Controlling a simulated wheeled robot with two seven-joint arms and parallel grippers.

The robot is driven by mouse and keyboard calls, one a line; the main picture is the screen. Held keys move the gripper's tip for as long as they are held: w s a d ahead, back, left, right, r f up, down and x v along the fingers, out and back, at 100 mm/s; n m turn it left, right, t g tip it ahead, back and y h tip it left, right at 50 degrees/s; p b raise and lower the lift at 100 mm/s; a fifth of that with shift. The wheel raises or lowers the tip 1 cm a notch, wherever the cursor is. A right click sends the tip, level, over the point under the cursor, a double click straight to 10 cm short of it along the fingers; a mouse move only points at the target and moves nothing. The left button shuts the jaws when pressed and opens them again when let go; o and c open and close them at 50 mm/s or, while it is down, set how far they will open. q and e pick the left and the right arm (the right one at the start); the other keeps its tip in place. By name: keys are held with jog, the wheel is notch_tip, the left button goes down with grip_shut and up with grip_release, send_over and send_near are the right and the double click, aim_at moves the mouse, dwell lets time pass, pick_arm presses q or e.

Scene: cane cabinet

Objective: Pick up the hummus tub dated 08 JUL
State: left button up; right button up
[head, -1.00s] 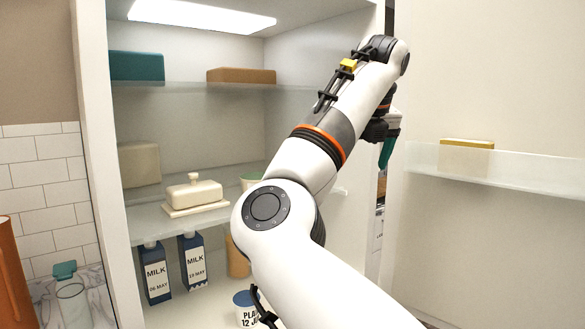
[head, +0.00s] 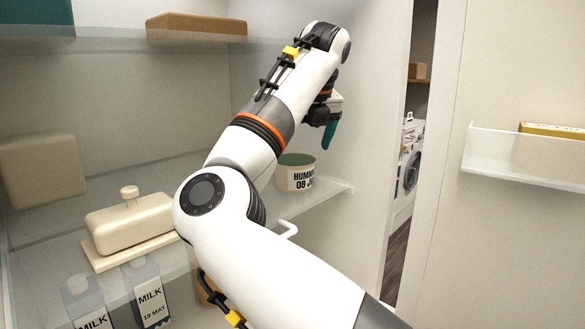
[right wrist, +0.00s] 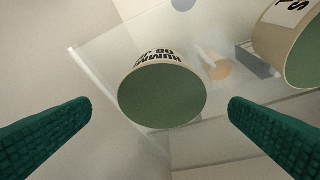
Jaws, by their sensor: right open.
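The hummus tub (head: 297,177) stands upright on the glass middle shelf, near its right end. It is cream with a dark green lid, and its label reads "HUMMUS 08 J…", the rest cut off by its curve. My right gripper (head: 330,130) is above and slightly right of it in the head view. In the right wrist view my right gripper (right wrist: 160,108) is open and empty, with the tub (right wrist: 162,95) seen lid-on beyond and between its teal fingers. No contact shows. My left gripper is not in view.
A second green-lidded tub (right wrist: 290,40) stands nearby in the right wrist view, its label mostly cut off. A butter dish (head: 130,225) is on the same shelf at left. Milk cartons (head: 148,292) stand below. The cabinet's side wall (head: 375,110) is close to my right gripper.

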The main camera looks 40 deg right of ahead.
aim_at(295, 159)
jog(key=x, duration=0.3)
jog(key=shift+w+p, duration=0.15)
jog(key=shift+p, duration=0.15)
jog(key=shift+w+f, duration=0.2)
jog(key=shift+f, duration=0.1)
jog(key=p+x, duration=0.2)
jog(key=x, duration=0.1)
jog(key=shift+w+f, duration=0.1)
jog(key=shift+f, duration=0.05)
jog(key=shift+w+d+f, duration=0.15)
jog(key=shift+w+f, duration=0.15)
jog(key=shift+f, duration=0.2)
jog(key=c, duration=1)
jog(key=shift+o, duration=0.2)
